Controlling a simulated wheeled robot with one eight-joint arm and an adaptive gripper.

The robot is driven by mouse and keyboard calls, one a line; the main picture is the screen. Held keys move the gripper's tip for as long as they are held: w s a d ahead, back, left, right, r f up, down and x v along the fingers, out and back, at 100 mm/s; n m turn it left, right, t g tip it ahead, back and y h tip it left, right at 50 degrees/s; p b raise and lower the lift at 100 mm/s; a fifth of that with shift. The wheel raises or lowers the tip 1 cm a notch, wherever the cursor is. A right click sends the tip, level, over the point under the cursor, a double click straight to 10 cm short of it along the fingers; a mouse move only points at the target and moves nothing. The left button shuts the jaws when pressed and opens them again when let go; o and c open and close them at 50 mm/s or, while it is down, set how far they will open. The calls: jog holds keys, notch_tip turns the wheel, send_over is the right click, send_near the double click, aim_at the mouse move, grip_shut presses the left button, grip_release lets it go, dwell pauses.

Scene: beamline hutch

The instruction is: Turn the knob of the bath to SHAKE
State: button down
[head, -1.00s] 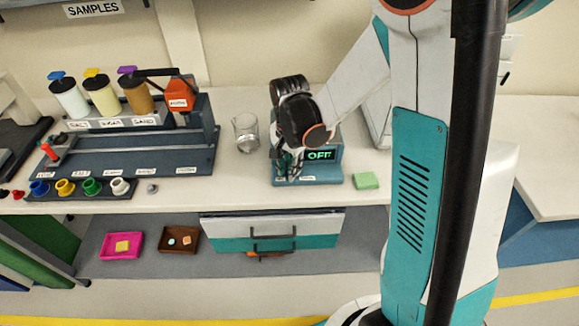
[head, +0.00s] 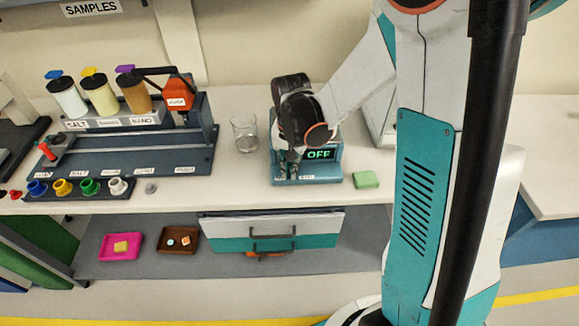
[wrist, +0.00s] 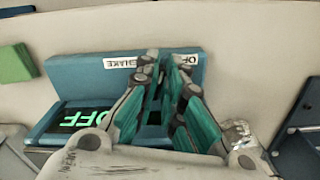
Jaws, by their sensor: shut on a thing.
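The bath (head: 330,172) is a teal box on the bench, with a display (head: 319,154) that reads OFF in green. In the wrist view the bath's front panel (wrist: 85,78) carries a SHAKE label (wrist: 124,62) and a partly covered label that begins with "O" (wrist: 184,60). My gripper (head: 289,174) is at the front of the bath, left of the display. In the wrist view my gripper (wrist: 167,62) has its fingers close together between the two labels. The knob is hidden by the fingers, so its pointer cannot be seen.
A glass beaker (head: 244,134) stands left of the bath. A green block (head: 366,180) lies right of it. A rack with sample jars (head: 102,97) fills the left bench. A drawer (head: 270,232) is below the bench top.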

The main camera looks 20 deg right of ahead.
jog(key=n, duration=0.5)
jog(key=shift+s+d+n, duration=0.1)
jog(key=shift+d+n, duration=0.2)
jog(key=n, duration=0.3)
jog(key=n+b, duration=0.1)
jog(key=n, duration=0.1)
jog(key=shift+d, duration=0.35)
jog(key=shift+n, duration=0.4)
jog(key=c, duration=1.7)
grip_release()
notch_tip(320, 180, up, 12)
